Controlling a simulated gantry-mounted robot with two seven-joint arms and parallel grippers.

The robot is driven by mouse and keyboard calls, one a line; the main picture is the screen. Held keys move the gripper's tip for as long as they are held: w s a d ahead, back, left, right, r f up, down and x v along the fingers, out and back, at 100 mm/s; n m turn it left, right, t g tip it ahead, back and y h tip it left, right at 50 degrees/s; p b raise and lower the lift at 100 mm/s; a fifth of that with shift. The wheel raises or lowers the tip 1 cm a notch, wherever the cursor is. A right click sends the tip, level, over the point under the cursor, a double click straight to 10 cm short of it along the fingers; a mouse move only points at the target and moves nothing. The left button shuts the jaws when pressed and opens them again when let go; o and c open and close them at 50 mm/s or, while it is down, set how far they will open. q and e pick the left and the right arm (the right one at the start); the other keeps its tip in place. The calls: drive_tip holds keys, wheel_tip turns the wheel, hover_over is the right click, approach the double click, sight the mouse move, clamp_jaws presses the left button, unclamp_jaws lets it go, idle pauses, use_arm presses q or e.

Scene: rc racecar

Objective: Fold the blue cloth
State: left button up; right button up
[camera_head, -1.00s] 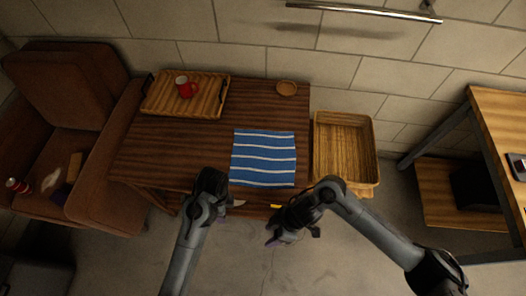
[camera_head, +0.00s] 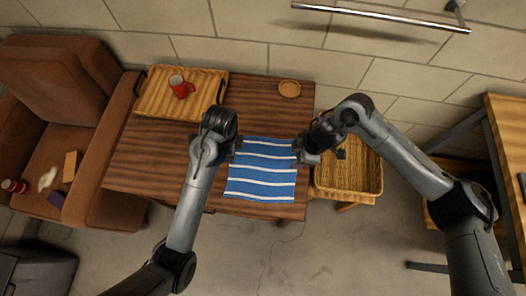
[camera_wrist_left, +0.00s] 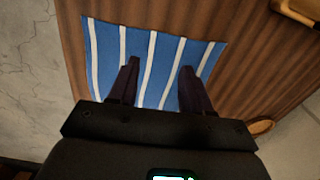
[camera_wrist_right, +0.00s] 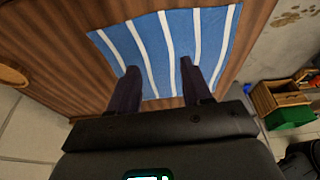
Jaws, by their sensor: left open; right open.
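The blue cloth (camera_head: 262,172) with white stripes lies flat and spread out at the right part of the dark wooden table. My left gripper (camera_head: 238,146) is at the cloth's left edge, toward its far corner. In the left wrist view the left gripper (camera_wrist_left: 158,82) is open, with the cloth (camera_wrist_left: 152,45) beneath and between its fingers. My right gripper (camera_head: 300,150) is at the cloth's right edge, toward the far corner. In the right wrist view the right gripper (camera_wrist_right: 162,85) is open above the cloth (camera_wrist_right: 185,40). Neither holds anything.
A small round dish (camera_head: 289,88) sits at the far edge. A brown armchair (camera_head: 60,80) is on the left.

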use_arm(q)
drive_tip(key=f, duration=0.6)
drive_tip(key=shift+s+f, duration=0.2)
drive_tip(key=shift+s, duration=0.2)
use_arm(e)
hover_over(289, 170)
drive_tip(key=d, duration=0.1)
wheel_tip(289, 170, down, 6)
drive_tip(key=shift+w+f, duration=0.1)
drive_tip(key=shift+f, duration=0.05)
use_arm(q)
drive_tip(key=shift+f, duration=0.8)
use_arm(e)
drive_tip(key=shift+d+f, duration=0.1)
drive_tip(key=shift+f, duration=0.7)
use_arm(q)
drive_tip(key=shift+f, duration=0.15)
use_arm(e)
drive_tip(key=shift+f, duration=0.1)
use_arm(q)
drive_tip(key=shift+c, duration=0.2)
use_arm(e)
drive_tip(key=shift+c, duration=0.2)
use_arm(q)
clamp_jaws()
use_arm(e)
clamp_jaws()
